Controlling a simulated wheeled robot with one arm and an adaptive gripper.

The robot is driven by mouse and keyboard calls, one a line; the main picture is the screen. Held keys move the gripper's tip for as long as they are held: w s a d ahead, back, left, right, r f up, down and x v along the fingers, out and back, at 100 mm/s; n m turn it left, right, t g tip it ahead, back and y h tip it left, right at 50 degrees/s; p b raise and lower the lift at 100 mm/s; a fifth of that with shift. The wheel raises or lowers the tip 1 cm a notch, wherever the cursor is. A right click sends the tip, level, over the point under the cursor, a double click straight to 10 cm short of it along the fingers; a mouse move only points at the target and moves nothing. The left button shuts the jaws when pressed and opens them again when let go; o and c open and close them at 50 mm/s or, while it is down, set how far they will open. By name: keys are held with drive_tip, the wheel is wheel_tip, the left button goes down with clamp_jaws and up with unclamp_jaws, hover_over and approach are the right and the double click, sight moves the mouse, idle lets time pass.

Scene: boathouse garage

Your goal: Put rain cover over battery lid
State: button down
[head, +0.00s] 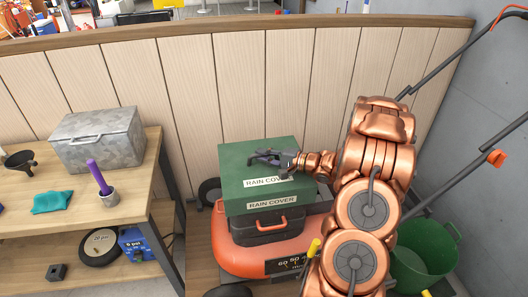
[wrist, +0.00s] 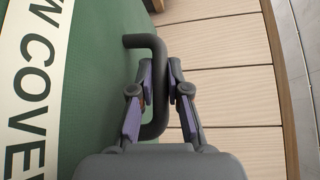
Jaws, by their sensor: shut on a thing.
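The green rain cover (head: 241,158), marked RAIN COVER on its top and front, is over the top of a dark battery box (head: 268,233) with an orange handle. The box's lid is hidden under the cover, and its lower front shows below the cover's edge. I cannot tell whether the cover rests on it or hangs just above. My gripper (head: 268,157) is at the cover's top. In the wrist view my gripper (wrist: 160,95) is shut on the cover's dark bent handle (wrist: 157,60), with the green top (wrist: 95,60) beside it.
The battery box sits on an orange mower (head: 232,250) with dark wheels. A wood-panelled wall (head: 190,80) stands behind. A green bucket (head: 425,262) is at right.

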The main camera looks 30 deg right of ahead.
sight(269, 167)
drive_tip(key=shift+f+p, duration=0.5)
drive_tip(key=shift+f, duration=2.05)
drive_tip(key=shift+f+p, duration=0.3)
drive_tip(key=shift+f, duration=0.3)
drive_tip(key=c, duration=1.1)
unclamp_jaws()
drive_tip(key=shift+o, duration=0.2)
drive_tip(key=shift+s, duration=0.1)
drive_tip(key=shift+v, duration=5.95)
